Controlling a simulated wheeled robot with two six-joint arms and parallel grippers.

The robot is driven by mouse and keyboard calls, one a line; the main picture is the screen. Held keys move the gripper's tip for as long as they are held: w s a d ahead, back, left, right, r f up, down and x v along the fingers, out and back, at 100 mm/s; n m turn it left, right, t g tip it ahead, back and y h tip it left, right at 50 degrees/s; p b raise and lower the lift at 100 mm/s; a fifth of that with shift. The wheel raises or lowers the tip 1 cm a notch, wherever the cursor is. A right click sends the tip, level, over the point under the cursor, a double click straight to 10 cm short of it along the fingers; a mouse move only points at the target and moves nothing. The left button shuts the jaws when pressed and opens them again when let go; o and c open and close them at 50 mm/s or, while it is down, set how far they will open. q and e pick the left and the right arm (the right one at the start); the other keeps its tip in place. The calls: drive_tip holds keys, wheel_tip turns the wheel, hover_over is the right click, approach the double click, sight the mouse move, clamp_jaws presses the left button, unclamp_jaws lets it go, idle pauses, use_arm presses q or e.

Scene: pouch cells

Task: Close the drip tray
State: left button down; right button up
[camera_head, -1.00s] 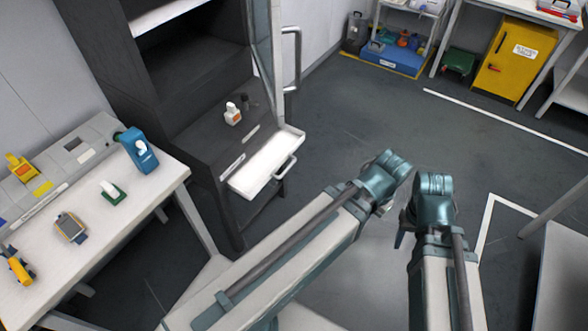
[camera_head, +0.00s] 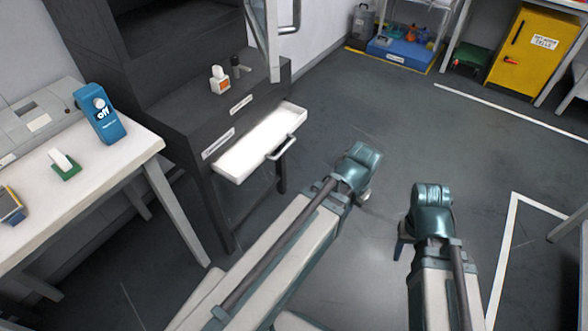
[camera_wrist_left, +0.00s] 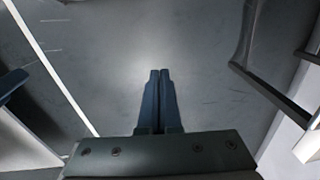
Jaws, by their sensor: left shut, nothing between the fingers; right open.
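The drip tray (camera_head: 255,148) is a shallow white tray with a grey bar handle (camera_head: 281,148). It sticks out from the front of the dark cabinet, so it is open. My left arm reaches up to the right of the tray, apart from its handle; its fingers are mostly hidden in the head view. In the left wrist view my left gripper (camera_wrist_left: 160,73) is shut and empty above the floor. My right gripper (camera_head: 401,248) is farther right, open and empty, pointing down and partly hidden by its own wrist.
The dark cabinet (camera_head: 170,125) carries a small white bottle (camera_head: 220,80) and a raised glass sash. A white bench (camera_head: 110,165) with a blue device (camera_head: 100,113) stands at left. A yellow cabinet (camera_head: 533,50) stands at the back right. The floor between is clear.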

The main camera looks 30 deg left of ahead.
use_arm(q)
drive_tip(key=w+a+f+m+y+b, duration=0.35)
drive_tip(key=a+f+b, duration=0.35)
drive_tip(key=f+b, duration=0.45)
drive_tip(key=w+a+r+m+y, duration=0.1)
drive_tip(key=w+r+m+y, duration=0.3)
drive_tip(key=r+m+y, duration=0.25)
drive_tip(key=w+a+r+m+y, duration=0.1)
drive_tip(key=w+r+m+y, duration=0.35)
drive_tip(key=r+m, duration=0.3)
drive_tip(key=r+b+x, duration=0.1)
drive_tip(key=b+x, duration=0.2)
drive_tip(key=x, duration=1.1)
drive_tip(key=shift+a+t, duration=0.25)
drive_tip(key=shift+t, duration=0.05)
use_arm(e)
wheel_tip(320, 180, down, 17)
use_arm(q)
drive_tip(key=shift+s+n, duration=0.1)
drive_tip(key=shift+n, duration=0.15)
